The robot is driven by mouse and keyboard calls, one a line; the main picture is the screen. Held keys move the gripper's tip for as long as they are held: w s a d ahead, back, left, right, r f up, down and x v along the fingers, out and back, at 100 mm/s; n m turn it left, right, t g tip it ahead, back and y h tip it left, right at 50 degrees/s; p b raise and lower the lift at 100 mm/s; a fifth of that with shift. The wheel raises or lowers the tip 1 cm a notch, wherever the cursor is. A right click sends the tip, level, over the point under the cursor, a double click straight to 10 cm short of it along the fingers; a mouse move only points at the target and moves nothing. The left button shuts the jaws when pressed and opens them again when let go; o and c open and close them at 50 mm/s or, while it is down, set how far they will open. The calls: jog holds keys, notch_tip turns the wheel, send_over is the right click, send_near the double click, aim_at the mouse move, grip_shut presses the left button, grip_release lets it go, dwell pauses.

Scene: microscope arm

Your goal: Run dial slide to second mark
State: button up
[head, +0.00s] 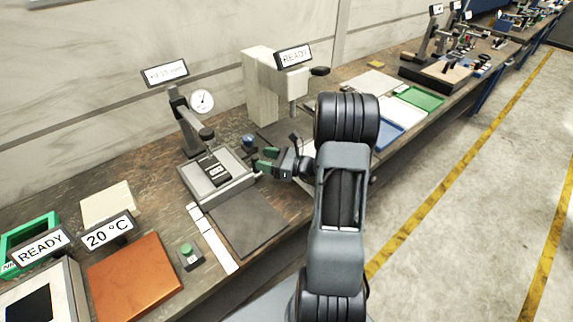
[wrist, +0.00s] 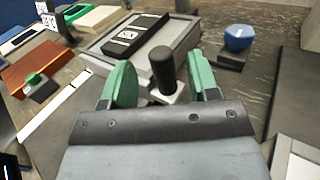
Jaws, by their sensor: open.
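The dial gauge stand (head: 186,118) has a white round dial (head: 202,101) and a sign with a small mm reading above it, too small to read surely. Its grey base (head: 207,192) carries a black block with a white label (wrist: 130,35). An upright black handle (wrist: 162,68) stands on a small light foot at the near side of the base. My gripper (head: 266,160) has green fingers spread apart. In the wrist view the handle shows between the fingers of my gripper (wrist: 162,84), clear of both. I cannot tell how deep it sits between them.
A dark mat (head: 247,222) and white strip (head: 213,238) lie in front of the base. A green button box (head: 190,256) and brown plate (head: 135,278) are at left.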

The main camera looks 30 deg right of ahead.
jog(key=v, duration=0.8)
jog(key=shift+b, duration=0.35)
jog(key=s+a+r+n+g+h+p, duration=0.1)
jog(key=s+a+r+n+g, duration=0.15)
jog(key=a+n+g, duration=0.45)
jog(key=s+a+r+n+g+h, duration=0.1)
jog(key=s+a+r+n+g, duration=0.1)
jog(key=s+a+n+g, duration=0.45)
jog(key=s+a+r+n+t+h, duration=0.1)
jog(key=r+n+h, duration=0.1)
jog(key=n+h, duration=0.2)
jog(key=s+a+r+n+t+h+p, duration=0.1)
jog(key=n+h, duration=0.4)
jog(key=n, duration=0.5)
notch_tip(320, 180, up, 2)
jog(key=shift+s+a+n+t+h, duration=0.35)
jog(key=shift+s+a+t, duration=0.1)
jog(key=shift+a+t, duration=0.15)
